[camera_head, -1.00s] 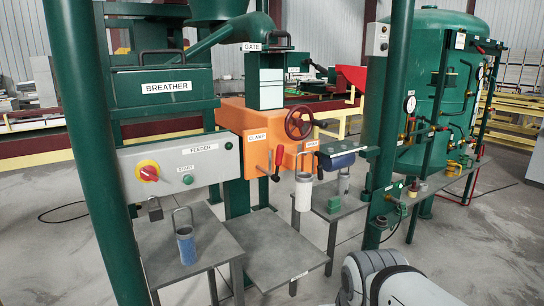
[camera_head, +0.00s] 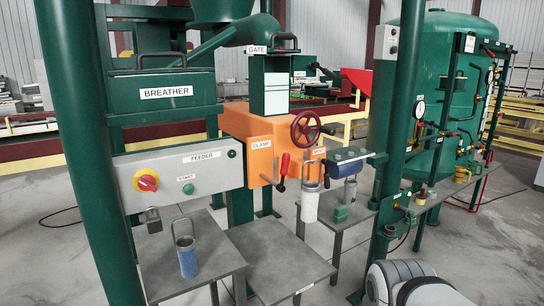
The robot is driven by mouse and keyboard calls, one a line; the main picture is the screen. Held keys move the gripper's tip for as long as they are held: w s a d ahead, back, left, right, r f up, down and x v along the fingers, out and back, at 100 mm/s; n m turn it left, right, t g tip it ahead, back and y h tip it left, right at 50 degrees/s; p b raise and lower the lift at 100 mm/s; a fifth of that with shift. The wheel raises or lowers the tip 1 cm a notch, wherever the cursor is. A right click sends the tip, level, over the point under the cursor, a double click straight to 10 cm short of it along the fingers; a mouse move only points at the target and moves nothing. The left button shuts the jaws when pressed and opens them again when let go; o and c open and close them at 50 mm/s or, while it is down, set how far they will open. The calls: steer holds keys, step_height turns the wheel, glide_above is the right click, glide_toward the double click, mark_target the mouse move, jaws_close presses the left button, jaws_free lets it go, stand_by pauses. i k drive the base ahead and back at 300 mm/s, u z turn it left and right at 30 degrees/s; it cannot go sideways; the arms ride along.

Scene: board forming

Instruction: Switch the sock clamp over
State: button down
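The orange box (camera_head: 240,130) carries a CLAMP label (camera_head: 261,144) on its front. A lever with a red grip (camera_head: 285,163) stands at the front of the box, right of that label, with the grip upward and its dark shaft below. A white cylinder with a wire bail (camera_head: 310,203) hangs below and right of the lever, near a blue cylindrical part (camera_head: 345,165). Which way the clamp is set cannot be told from here. My gripper is out of view; only a rounded white and grey part of my arm shows at the bottom right, well apart from the lever.
A dark red handwheel (camera_head: 305,128) is beside the lever. The grey feeder panel (camera_head: 210,172) has a red knob (camera_head: 146,181). A blue canister (camera_head: 187,257) stands on a grey table (camera_head: 150,262). Green posts (camera_head: 400,100) flank the machine. A green tank (camera_head: 455,60) is behind right.

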mark_target(286, 160)
steer(key=i, duration=0.85)
steer(key=z, duration=0.05)
